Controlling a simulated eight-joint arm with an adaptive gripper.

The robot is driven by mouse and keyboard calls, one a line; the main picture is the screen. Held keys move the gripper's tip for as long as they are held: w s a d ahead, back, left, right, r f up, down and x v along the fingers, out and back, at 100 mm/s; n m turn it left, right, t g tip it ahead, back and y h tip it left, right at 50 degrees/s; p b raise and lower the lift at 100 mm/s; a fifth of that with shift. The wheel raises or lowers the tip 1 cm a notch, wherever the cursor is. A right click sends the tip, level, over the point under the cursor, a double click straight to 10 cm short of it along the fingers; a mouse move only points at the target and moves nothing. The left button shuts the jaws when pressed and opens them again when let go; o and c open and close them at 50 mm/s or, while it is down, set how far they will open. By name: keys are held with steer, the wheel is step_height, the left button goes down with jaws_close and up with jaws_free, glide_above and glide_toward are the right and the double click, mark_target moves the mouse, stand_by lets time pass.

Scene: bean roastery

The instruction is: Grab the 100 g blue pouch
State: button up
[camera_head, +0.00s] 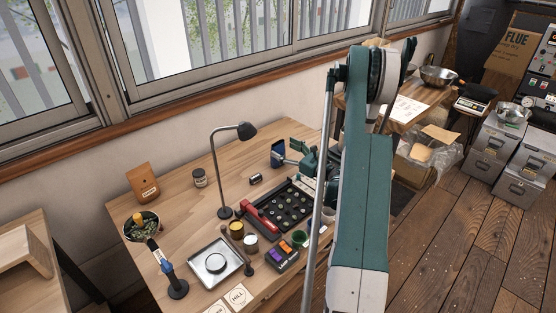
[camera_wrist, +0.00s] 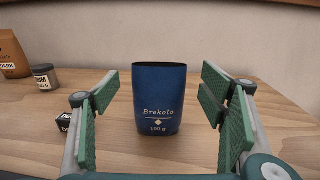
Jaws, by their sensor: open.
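The blue pouch (camera_wrist: 158,98) stands upright on the wooden table in the wrist view, with "Brekolo" and "100 g" printed on its front. Its top edge looks dark and open. My gripper (camera_wrist: 161,105) is open, with one green-padded finger to each side of the pouch and a visible gap on both sides. The pouch also shows in the head view (camera_head: 278,152), just left of my gripper (camera_head: 291,153). My arm hides part of the table to the right.
A desk lamp (camera_head: 227,170) and a black tray (camera_head: 262,213) with a red part stand nearer. The wall is behind.

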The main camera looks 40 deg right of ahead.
mark_target(278, 146)
steer(key=shift+w+a+b, duration=0.15)
steer(key=shift+w+b, duration=0.25)
steer(key=shift+w, duration=1.7)
steer(key=shift+c, duration=0.3)
steer(key=c, duration=0.8)
